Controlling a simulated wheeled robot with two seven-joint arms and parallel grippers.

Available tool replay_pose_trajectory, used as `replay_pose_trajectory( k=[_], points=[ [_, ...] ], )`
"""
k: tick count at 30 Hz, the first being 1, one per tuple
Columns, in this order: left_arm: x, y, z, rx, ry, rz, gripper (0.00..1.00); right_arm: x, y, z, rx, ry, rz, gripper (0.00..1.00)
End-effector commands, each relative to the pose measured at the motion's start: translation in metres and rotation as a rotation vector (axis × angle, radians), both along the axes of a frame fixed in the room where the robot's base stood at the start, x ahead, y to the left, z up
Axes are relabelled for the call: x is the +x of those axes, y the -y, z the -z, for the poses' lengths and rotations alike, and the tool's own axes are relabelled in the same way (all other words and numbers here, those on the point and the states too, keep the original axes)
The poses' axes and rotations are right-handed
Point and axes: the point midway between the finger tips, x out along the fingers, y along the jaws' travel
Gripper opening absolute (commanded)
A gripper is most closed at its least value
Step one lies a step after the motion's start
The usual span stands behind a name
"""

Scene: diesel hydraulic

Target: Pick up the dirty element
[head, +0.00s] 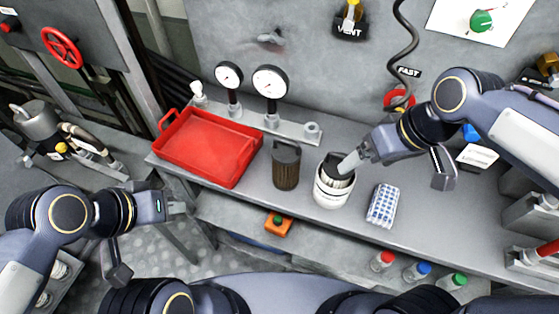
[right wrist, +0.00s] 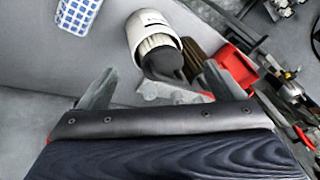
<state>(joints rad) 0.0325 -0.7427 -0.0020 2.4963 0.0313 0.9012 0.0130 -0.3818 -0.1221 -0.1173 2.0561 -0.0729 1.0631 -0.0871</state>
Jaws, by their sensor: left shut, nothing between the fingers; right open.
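A brown pleated element (head: 285,170) with a dark cap stands upright on the grey bench, right of the red tray. It looks dirty, and part of it shows behind a white cylinder in the right wrist view (right wrist: 196,58). The white cylinder (head: 330,192) stands just right of it, with pale ribs and a dark top; it also shows in the right wrist view (right wrist: 152,35). My right gripper (head: 352,162) is open and empty, its visible finger overlapping the white cylinder's top; contact cannot be told. My left gripper (head: 180,206) is shut and empty, left of the bench's front edge.
The red tray (head: 208,148) is empty. Two gauges (head: 270,82) stand behind it. A blue-checked cloth (head: 383,205) lies right of the white cylinder. Bottles with red, blue and green caps (head: 417,271) stand below the bench front. A coiled hose hangs at the back.

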Motion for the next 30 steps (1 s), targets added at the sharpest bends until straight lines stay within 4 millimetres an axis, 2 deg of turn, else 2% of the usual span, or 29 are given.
replay_pose_trajectory(
  k=[1, 3, 6, 9, 12, 16, 23, 30],
  points=[
    [0.0, 0.0, -0.007, 0.0, 0.0, 0.0, 0.0, 0.017, -0.023, -0.004, -0.05, -0.025, -0.094, 0.88],
    [0.0, 0.0, -0.011, 0.0, 0.0, 0.0, 0.0, 0.036, -0.049, -0.004, -0.116, -0.044, -0.196, 0.88],
    [0.0, 0.0, -0.015, 0.0, 0.0, 0.0, 0.0, 0.055, -0.087, 0.0, -0.21, -0.06, -0.321, 0.88],
    [0.0, 0.0, -0.018, 0.0, 0.0, 0.0, 0.0, 0.066, -0.118, 0.005, -0.288, -0.065, -0.414, 0.88],
    [0.0, 0.0, -0.02, 0.0, 0.0, 0.0, 0.0, 0.071, -0.138, 0.01, -0.339, -0.066, -0.472, 0.88],
    [0.0, 0.0, -0.021, 0.0, 0.0, 0.0, 0.0, 0.073, -0.149, 0.017, -0.37, -0.067, -0.503, 0.88],
    [0.0, 0.0, -0.024, 0.0, 0.0, 0.0, 0.0, 0.074, -0.15, 0.042, -0.372, -0.069, -0.505, 0.88],
    [0.0, 0.0, -0.034, 0.0, 0.0, 0.0, 0.0, 0.078, -0.152, 0.076, -0.372, -0.07, -0.504, 0.88]
  ],
)
